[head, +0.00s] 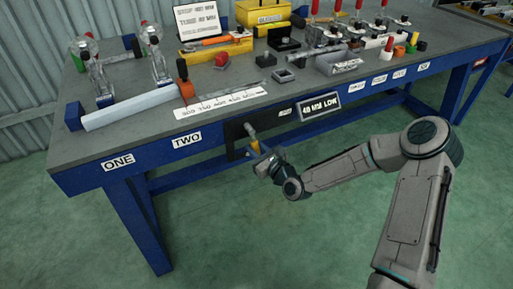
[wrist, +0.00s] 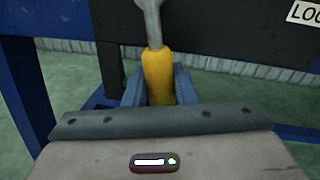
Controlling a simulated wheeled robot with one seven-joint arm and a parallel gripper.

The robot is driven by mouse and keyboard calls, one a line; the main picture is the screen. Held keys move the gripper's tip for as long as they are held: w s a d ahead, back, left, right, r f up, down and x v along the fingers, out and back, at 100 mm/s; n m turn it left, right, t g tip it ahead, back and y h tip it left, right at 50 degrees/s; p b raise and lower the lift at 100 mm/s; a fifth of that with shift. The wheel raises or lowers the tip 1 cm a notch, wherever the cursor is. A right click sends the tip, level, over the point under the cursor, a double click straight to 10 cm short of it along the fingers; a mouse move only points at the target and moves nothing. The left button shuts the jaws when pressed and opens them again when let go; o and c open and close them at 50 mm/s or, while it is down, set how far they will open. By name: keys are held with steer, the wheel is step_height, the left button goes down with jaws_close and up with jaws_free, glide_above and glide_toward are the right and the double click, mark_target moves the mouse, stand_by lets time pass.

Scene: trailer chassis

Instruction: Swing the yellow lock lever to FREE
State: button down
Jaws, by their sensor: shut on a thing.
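The yellow lock lever (wrist: 157,75) hangs down from a grey metal shaft in front of a dark panel in the wrist view. In the head view the lever (head: 255,147) is small, below a grey pivot on the bench's front edge. My gripper (wrist: 154,88) has a blue finger on each side of the yellow grip and is shut on it. In the head view my gripper (head: 262,158) is at the lever, low in front of the bench. The lower end of the grip is hidden behind my gripper's body.
The blue-framed workbench (head: 130,128) carries clamps, a yellow box (head: 263,13) and tools. A "40 MM LOW" sign (head: 319,107) is right of the lever. A label (wrist: 305,13), cut off at "LO", shows at the wrist view's upper right. Green floor in front is clear.

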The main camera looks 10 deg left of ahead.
steer(key=c, duration=1.2)
jaws_free()
steer(key=shift+c, duration=0.2)
steer(key=p+v, duration=0.1)
steer(key=v, duration=1.2)
steer(key=shift+s+d, duration=0.2)
steer(key=shift+d, duration=0.1)
steer(key=shift+p, duration=0.35)
